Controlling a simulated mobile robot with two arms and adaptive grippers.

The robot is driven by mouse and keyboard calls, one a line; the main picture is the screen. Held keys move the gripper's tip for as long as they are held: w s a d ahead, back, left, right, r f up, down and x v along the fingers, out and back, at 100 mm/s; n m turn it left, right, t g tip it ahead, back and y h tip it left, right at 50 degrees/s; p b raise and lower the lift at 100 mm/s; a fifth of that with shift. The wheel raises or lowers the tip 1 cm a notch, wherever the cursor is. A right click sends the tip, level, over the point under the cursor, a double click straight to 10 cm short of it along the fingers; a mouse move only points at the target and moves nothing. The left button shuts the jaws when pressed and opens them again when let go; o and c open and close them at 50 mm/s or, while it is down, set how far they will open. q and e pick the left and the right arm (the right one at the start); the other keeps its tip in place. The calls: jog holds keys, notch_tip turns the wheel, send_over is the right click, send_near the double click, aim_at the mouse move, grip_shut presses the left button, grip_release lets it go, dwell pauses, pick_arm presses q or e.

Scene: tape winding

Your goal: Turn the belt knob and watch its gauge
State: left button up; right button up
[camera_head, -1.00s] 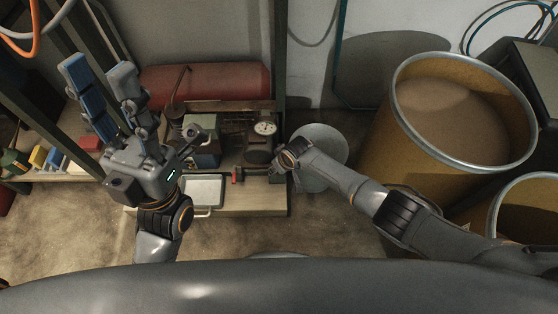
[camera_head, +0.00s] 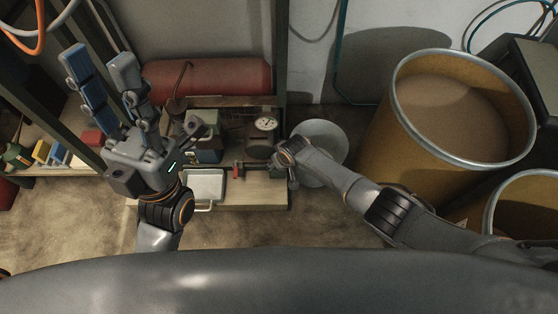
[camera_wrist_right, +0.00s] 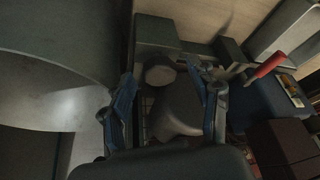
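The round white-faced gauge (camera_head: 266,124) stands at the back right of the low bench; its needle is too small to read. A pale round knob-like part (camera_wrist_right: 160,75) shows on a grey block in the right wrist view; I cannot tell if it is the belt knob. My right gripper (camera_wrist_right: 170,108) has its blue-padded fingers apart on either side of the space in front of it, with no clear contact. In the head view my right wrist hides most of that gripper. My left gripper (camera_head: 150,108) is open and empty, raised left of the gauge.
A red-handled tool (camera_head: 239,171) lies at the bench's front (camera_head: 255,197); a red handle (camera_wrist_right: 270,63) also shows in the wrist view. A grey bucket (camera_head: 325,140) stands right of the bench. Large drums (camera_head: 375,140) crowd the right. A red cylinder (camera_head: 225,77) lies behind.

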jog(key=shift+r, duration=0.1)
jog(key=v, duration=1.1)
jog(key=shift+s+r, duration=0.2)
jog(key=shift+r, duration=0.15)
jog(key=shift+d, duration=0.1)
dwell(0.9)
